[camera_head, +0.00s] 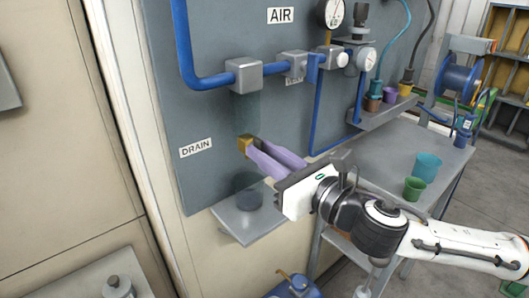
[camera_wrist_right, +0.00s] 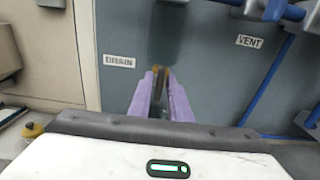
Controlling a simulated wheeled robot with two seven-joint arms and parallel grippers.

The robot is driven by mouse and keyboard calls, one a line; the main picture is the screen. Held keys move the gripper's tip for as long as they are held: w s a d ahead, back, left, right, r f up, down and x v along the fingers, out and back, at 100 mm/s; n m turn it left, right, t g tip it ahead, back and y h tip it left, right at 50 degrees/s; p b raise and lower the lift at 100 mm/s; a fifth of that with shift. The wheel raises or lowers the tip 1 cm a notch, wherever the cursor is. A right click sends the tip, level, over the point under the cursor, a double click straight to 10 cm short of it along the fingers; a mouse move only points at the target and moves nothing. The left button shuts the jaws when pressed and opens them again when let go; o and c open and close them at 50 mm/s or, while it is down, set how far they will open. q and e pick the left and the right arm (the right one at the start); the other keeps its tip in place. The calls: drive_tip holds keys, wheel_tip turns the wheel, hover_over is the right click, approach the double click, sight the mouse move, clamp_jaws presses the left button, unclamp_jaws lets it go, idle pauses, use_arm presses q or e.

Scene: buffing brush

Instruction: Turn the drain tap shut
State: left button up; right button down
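The drain tap shows as a small brass-coloured piece (camera_head: 244,143) beside the DRAIN label (camera_head: 195,147), on the grey panel below a translucent bowl (camera_head: 246,112). My right gripper (camera_head: 254,150) reaches in from the right with its lavender fingers. Their tips are at the brass piece and hide part of it. In the right wrist view the fingers (camera_wrist_right: 161,78) point at the panel with a narrow dark gap between them, and brass (camera_wrist_right: 155,69) shows at their tips. I cannot tell whether they are closed on it. My left gripper is not in view.
A small shelf (camera_head: 228,219) with a dark cup (camera_head: 249,188) is under the tap. A grey table (camera_head: 393,147) with a teal cup (camera_head: 428,166) and a green cup (camera_head: 415,188) stands at right.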

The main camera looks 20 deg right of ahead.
drive_tip(key=shift+m, duration=0.4)
drive_tip(key=m, duration=0.5)
drive_tip(key=m+p, duration=0.1)
drive_tip(key=m, duration=0.5)
drive_tip(key=m+p, duration=0.1)
drive_tip(key=m, duration=0.5)
drive_tip(key=shift+w+d+f, duration=0.15)
drive_tip(key=shift+d+f, duration=0.1)
idle(0.5)
drive_tip(key=c, duration=1.9)
unclamp_jaws()
drive_tip(key=shift+o, duration=0.2)
